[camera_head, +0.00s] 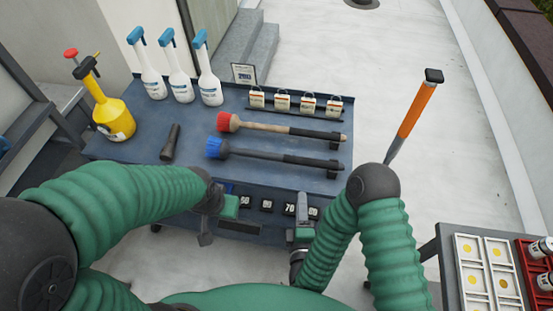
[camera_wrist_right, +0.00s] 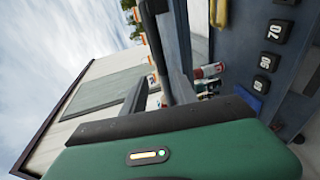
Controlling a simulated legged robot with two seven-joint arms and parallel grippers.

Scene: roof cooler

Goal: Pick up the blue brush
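The blue brush (camera_head: 260,154) lies on the dark blue table (camera_head: 190,120), with blue bristles at the left and a dark handle reaching right. A red brush (camera_head: 280,128) lies parallel behind it. My right gripper (camera_head: 303,207) is at the table's front edge, nearer to me than the blue brush's handle and apart from it. My left gripper (camera_head: 206,237) is in front of the table, left of the right one. Nothing shows held in either. The blue brush cannot be made out for sure in the right wrist view.
White spray bottles (camera_head: 180,84) and a yellow sprayer (camera_head: 112,118) stand at the left. A dark torch-like object (camera_head: 170,142) lies left of the brushes. Small labelled padlocks (camera_head: 283,102) line the back right. An orange-handled pole (camera_head: 417,108) stands right of the table.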

